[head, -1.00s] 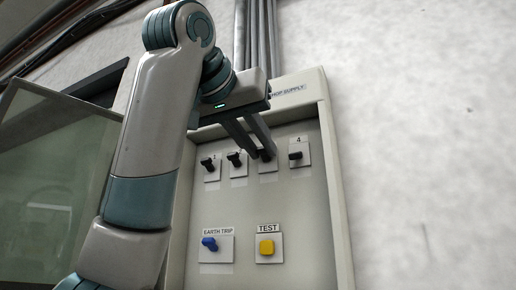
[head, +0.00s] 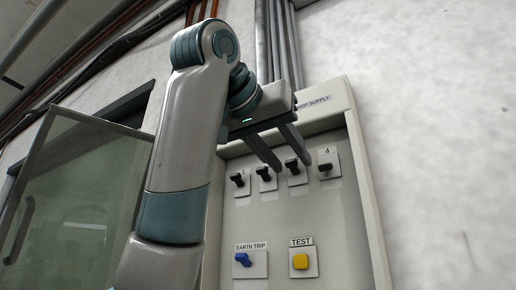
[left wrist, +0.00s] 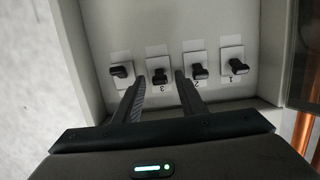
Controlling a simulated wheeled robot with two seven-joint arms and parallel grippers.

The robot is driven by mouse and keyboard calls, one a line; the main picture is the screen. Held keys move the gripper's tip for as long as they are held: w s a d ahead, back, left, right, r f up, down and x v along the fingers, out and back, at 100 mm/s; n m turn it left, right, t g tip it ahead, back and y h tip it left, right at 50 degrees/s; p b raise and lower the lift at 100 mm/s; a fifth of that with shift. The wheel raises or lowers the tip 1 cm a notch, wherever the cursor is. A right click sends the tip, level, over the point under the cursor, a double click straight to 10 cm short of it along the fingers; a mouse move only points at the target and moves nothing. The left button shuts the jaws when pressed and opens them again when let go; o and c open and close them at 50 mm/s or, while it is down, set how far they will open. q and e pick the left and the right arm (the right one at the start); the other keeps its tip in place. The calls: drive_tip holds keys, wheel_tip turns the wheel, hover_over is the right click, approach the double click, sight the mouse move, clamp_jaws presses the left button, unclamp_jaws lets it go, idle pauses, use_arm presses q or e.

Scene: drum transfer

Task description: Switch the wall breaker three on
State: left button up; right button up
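Breaker three (head: 293,166) is a black lever on a white plate in the top row of the panel. Its label 3 shows in the left wrist view, where the lever (left wrist: 160,75) sits between the two fingertips. My left gripper (head: 293,165) is open, with one finger on each side of this lever and a gap to it. Whether the fingertips reach as deep as the lever is hard to tell. Breaker two (head: 264,173) and breaker one (head: 238,180) are to its left. Breaker four (head: 326,167) is to its right, its lever lying sideways. My right gripper is not in view.
The panel box (head: 366,190) has raised side walls. Below the breakers are a blue earth trip knob (head: 242,259) and a yellow test button (head: 300,261). A glazed door (head: 75,200) with a handle stands open at the left. Pipes (head: 275,40) run above the box.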

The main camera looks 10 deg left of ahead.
use_arm(q)
drive_tip(key=shift+s+a+b, duration=0.2)
drive_tip(key=shift+s+b, duration=0.35)
drive_tip(key=b+v, duration=0.7)
drive_tip(key=v, duration=0.9)
drive_tip(key=shift+b, duration=0.35)
